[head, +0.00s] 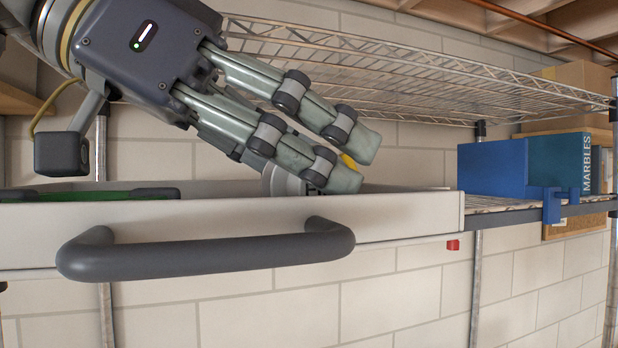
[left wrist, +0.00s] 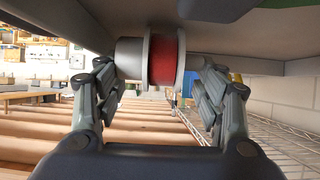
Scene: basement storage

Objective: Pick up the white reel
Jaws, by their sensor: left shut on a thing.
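The white reel (left wrist: 148,62) has pale flanges and a red winding between them. In the left wrist view it sits between the fingers of my left gripper (left wrist: 160,78), which is shut on it from both sides. In the head view my left gripper (head: 358,163) reaches from the upper left over the open drawer (head: 400,216). A pale rounded piece (head: 283,182) shows behind the lower finger at the drawer; the fingers and drawer front hide most of it, so I cannot tell whether it is the reel. My right gripper is not in view.
The drawer has a thick dark handle (head: 205,250). A green item (head: 80,195) lies in its left part. A wire shelf (head: 350,65) hangs above. A blue box (head: 493,167) and a teal MARBLES box (head: 559,160) stand to the right.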

